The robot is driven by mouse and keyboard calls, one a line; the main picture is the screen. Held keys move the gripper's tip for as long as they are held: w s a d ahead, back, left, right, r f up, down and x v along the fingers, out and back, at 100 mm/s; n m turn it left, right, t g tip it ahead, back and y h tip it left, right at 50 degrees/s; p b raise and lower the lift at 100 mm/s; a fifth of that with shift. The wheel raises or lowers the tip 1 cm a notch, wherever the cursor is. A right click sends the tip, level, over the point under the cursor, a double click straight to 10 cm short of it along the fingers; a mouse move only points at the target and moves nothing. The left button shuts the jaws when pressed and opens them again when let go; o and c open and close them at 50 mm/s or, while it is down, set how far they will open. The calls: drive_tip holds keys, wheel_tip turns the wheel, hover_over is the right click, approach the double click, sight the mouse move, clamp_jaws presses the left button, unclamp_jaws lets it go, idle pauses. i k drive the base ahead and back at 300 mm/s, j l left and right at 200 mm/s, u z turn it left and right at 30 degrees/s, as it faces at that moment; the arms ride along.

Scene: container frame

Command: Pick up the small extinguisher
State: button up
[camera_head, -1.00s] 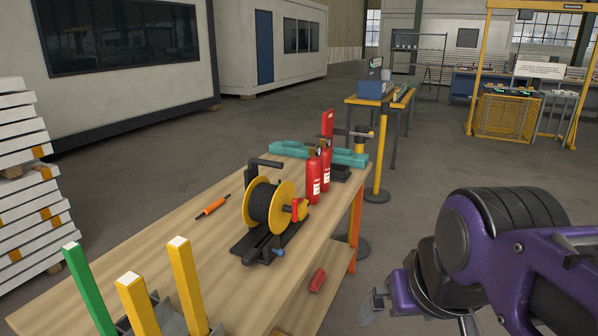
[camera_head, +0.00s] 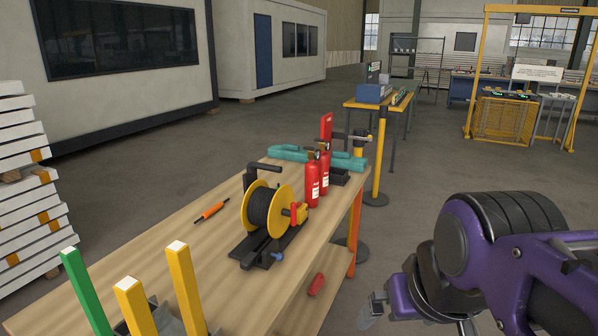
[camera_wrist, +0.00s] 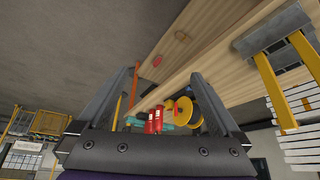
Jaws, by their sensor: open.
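Two red extinguishers stand upright side by side near the far right end of the wooden workbench. The nearer one (camera_head: 312,183) is at the front and the other (camera_head: 324,170) is just behind it, to its right. In the wrist view they are small and red (camera_wrist: 154,120), seen between the fingers. My gripper (camera_wrist: 165,95) is open and empty, with its two dark fingers wide apart. In the head view my gripper (camera_head: 372,308) is at the lower right, off the bench's right side and well apart from the extinguishers.
A yellow and black cable reel (camera_head: 268,208) stands beside the extinguishers. Teal parts (camera_head: 290,153) lie behind them. An orange-handled tool (camera_head: 212,210) lies on the workbench (camera_head: 190,245). Yellow and green posts (camera_head: 186,285) stand at the near end.

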sight(324, 147)
drive_tip(key=k, duration=0.7)
drive_tip(key=k+j+u, duration=0.1)
drive_tip(key=k+u, duration=0.35)
drive_tip(key=u, duration=1.25)
drive_tip(key=i+l, duration=0.1)
drive_tip(key=l, duration=0.35)
drive_tip(key=i+l, duration=0.1)
drive_tip(key=l, duration=0.4)
drive_tip(key=i+l, duration=0.15)
drive_tip(key=l, duration=0.3)
drive_tip(key=i+l, duration=0.1)
drive_tip(key=l, duration=0.35)
drive_tip(key=i+l, duration=0.1)
drive_tip(key=l, duration=0.35)
drive_tip(key=i+l, duration=0.1)
drive_tip(key=l, duration=0.4)
drive_tip(key=i+l, duration=0.1)
drive_tip(key=l, duration=0.35)
